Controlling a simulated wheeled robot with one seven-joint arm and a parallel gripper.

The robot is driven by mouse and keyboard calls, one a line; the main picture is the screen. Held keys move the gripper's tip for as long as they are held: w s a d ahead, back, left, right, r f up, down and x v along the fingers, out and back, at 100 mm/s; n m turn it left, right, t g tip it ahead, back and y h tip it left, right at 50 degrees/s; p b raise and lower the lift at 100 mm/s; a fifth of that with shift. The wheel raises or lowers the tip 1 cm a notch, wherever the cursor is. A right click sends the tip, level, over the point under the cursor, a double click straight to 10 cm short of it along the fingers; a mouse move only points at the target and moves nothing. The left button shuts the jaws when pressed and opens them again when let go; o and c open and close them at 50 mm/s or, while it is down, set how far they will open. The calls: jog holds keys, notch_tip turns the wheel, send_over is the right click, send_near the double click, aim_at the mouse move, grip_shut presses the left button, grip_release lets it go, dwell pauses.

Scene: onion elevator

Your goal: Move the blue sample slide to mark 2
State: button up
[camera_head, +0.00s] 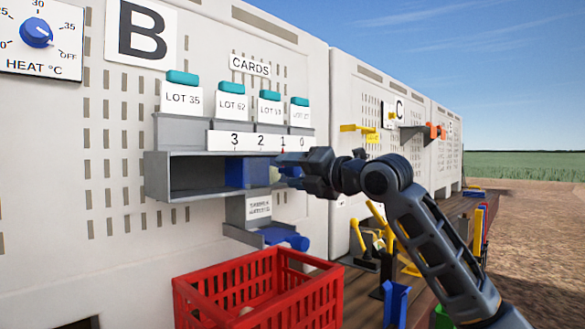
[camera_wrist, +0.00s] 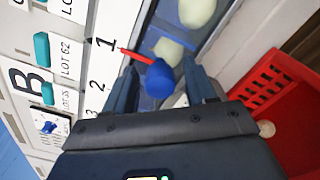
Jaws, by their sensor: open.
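The blue sample slide (camera_head: 247,172) sits in a grey open-fronted channel (camera_head: 170,178) under the number strip 3, 2, 1, 0 (camera_head: 222,141). Its red pointer (camera_head: 283,151) is at mark 1, and the wrist view also shows the red pointer (camera_wrist: 136,56) aimed at the 1. My gripper (camera_head: 288,172) is at the right part of the channel. In the wrist view its open fingers lie on either side of the slide's round blue knob (camera_wrist: 158,80). I cannot tell whether either finger touches it. In the head view my gripper hides the knob.
A red crate (camera_head: 240,285) stands below the channel. Pale onions (camera_wrist: 197,12) lie in the channel beyond the knob. A blue handle (camera_head: 285,238) sticks out under the channel. Card holders with teal tops (camera_head: 231,88) stand above the strip. A heat dial (camera_head: 37,33) is at upper left.

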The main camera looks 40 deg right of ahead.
jog(key=shift+w, duration=0.1)
jog(key=shift+c, duration=0.5)
grip_shut()
